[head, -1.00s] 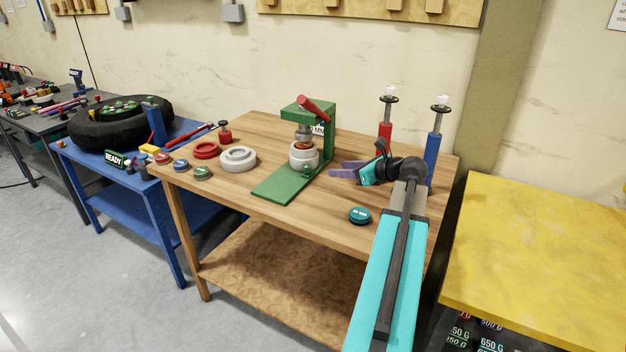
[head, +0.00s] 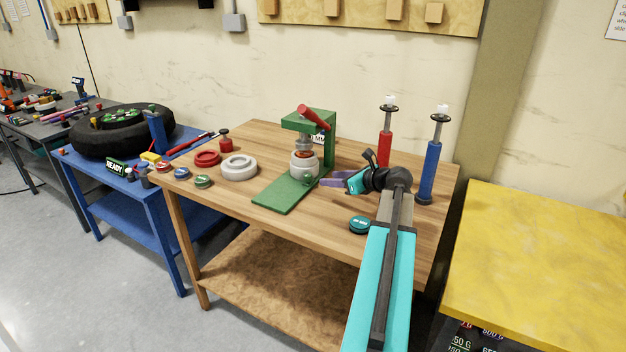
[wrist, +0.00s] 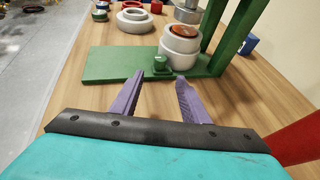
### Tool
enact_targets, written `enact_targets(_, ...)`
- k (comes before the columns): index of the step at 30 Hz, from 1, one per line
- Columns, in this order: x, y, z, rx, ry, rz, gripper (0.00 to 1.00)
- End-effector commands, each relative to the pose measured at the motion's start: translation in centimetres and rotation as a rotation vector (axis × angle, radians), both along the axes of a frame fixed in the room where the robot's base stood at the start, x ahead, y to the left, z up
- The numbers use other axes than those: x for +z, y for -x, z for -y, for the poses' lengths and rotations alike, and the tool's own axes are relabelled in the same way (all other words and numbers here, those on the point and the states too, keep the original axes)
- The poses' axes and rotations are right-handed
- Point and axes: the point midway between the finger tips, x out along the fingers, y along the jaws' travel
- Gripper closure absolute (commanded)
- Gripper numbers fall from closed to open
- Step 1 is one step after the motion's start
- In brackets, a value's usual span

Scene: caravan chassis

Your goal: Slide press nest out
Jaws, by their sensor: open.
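The press nest (head: 304,165) is a whitish round cup with an orange-brown piece inside. It sits on the green base of the press (head: 288,190), under the ram, and a small green knob (head: 307,179) is at its front. In the wrist view the nest (wrist: 180,50) and the knob (wrist: 163,62) are just beyond the fingertips. My gripper (head: 328,180) has purple fingers and is right of the knob. In the wrist view my gripper (wrist: 160,82) is open and empty, its fingers pointing at the knob, which appears between the tips but further off.
A red press lever (head: 313,117) is up over the nest. White rings (head: 238,168), a red ring (head: 207,158) and small pucks lie left of the press. A teal puck (head: 360,225) lies near my arm. Red (head: 386,138) and blue (head: 431,160) pumps stand at the right.

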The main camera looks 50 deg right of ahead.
Motion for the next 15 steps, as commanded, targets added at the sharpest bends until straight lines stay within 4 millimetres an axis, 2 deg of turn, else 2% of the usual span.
enact_targets(15,-2.7,-6.9,0.3,0.000,-0.001,0.000,0.59)
